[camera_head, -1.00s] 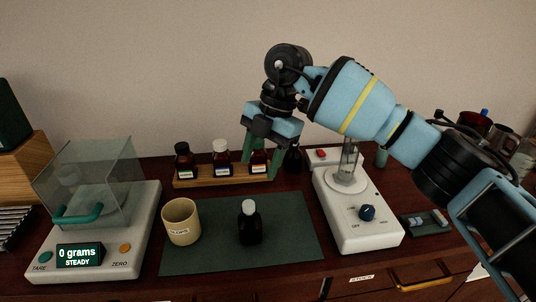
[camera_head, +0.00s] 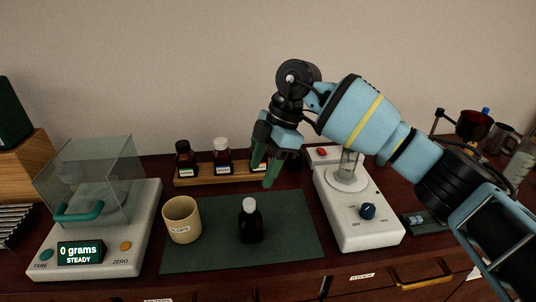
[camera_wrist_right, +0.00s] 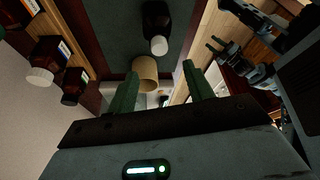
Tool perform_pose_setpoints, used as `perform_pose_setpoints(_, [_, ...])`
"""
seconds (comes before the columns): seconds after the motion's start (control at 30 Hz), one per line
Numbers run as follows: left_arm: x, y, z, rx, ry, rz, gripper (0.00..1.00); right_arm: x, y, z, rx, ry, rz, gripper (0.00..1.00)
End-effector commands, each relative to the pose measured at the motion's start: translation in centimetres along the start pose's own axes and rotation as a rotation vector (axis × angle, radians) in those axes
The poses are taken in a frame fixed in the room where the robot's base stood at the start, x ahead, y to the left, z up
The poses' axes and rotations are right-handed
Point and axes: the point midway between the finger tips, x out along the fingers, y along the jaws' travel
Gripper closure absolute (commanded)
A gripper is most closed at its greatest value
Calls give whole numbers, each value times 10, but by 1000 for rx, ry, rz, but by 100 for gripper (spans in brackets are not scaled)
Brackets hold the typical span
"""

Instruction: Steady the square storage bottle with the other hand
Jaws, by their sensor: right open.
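The square storage bottle (camera_head: 250,224), dark with a white cap, stands upright on the green mat (camera_head: 297,230). It also shows near the top of the right wrist view (camera_wrist_right: 156,20). My right gripper (camera_head: 264,172) is open and empty, with its green fingers pointing down above the back of the mat. It is behind and above the bottle, apart from it. In the right wrist view its fingers (camera_wrist_right: 160,78) are spread apart with nothing between them. My left gripper cannot be made out in either view.
A cream beaker (camera_head: 182,222) stands left of the bottle. Behind the mat, a wooden rack (camera_head: 203,180) holds brown bottles. A balance (camera_head: 140,215) is at left and a white stirrer-like device (camera_head: 360,225) at right. The mat right of the bottle is clear.

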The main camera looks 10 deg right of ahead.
Motion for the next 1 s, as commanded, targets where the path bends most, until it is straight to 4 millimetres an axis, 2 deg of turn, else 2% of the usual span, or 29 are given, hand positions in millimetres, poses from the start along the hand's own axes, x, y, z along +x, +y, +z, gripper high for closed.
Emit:
perform_pose_setpoints(0.3, [0,0,0,0,0,0,64,55,-1,0,0,0,-3,48])
perform_pose_setpoints(0.5, [0,0,0,0,0,0,64,79,0,0,-1,0,-2,48])
perform_pose_setpoints(0.7, [0,0,0,0,0,0,64,88,0,0,-1,0,1,48])
perform_pose_setpoints(0.97, [0,0,0,0,0,0,64,89,0,0,-1,0,1,48])
perform_pose_setpoints(1.0, [0,0,0,0,0,0,64,89,0,0,-1,0,1,51])
